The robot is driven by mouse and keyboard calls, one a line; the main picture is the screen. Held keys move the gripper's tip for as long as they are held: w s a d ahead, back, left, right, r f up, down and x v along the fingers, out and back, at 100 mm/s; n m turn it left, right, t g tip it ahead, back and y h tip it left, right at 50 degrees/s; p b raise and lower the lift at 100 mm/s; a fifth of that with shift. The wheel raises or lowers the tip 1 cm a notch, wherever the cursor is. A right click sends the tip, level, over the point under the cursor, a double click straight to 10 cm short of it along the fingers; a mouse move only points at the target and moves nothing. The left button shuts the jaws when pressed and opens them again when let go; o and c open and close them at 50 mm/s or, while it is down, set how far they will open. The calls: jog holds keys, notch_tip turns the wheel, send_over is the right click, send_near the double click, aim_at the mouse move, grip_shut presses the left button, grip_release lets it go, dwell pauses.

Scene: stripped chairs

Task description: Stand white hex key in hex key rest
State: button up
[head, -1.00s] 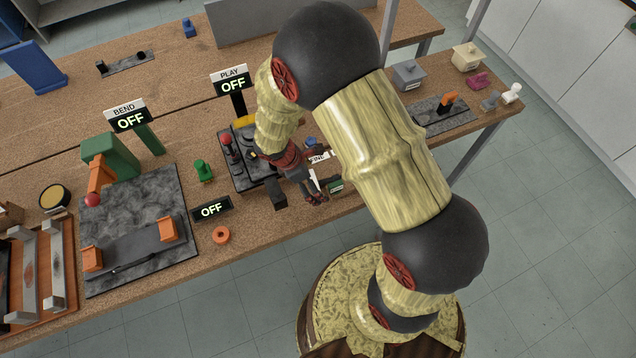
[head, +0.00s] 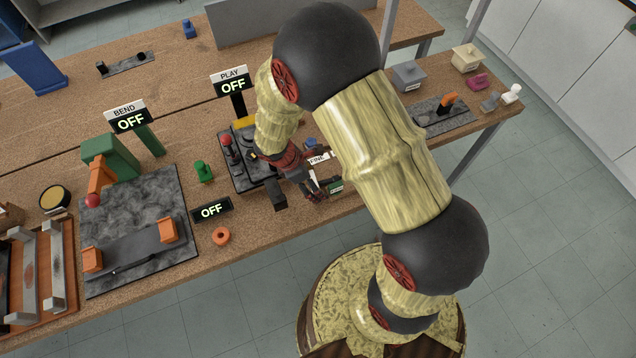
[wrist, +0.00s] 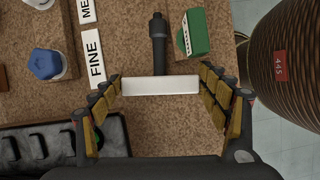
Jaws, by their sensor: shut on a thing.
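In the wrist view, a plain white bar (wrist: 160,85), which I take to be the white hex key, lies crosswise between the fingertips of my gripper (wrist: 160,91). The fingers are shut on its two ends. A dark rod with a knobbed end (wrist: 158,38) shows beyond the bar; I cannot tell whether it touches it. In the head view my gripper (head: 308,187) is over the front part of the bench, partly hidden by my arm. I cannot make out with certainty which object is the hex key rest.
A green block (wrist: 194,33) lies close to the rod. A FINE label (wrist: 95,58), a blue-topped knob (wrist: 46,63) and a black slotted tray (wrist: 70,143) are at left. In the head view, a black panel with a red knob (head: 226,141) stands left of my gripper. An orange ring (head: 221,236) is near the front edge.

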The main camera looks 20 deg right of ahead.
aim_at(320, 182)
jog(key=shift+c, duration=0.8)
jog(key=shift+r+p, duration=0.75)
jog(key=shift+r, duration=0.1)
jog(key=shift+r+p, duration=0.9)
jog(key=shift+r, duration=0.05)
jog(key=s+a+r+p, duration=0.1)
jog(key=s+r+p, duration=0.6)
jog(key=s, duration=0.7)
jog(key=shift+p+v, duration=0.3)
jog(key=shift+v, duration=0.85)
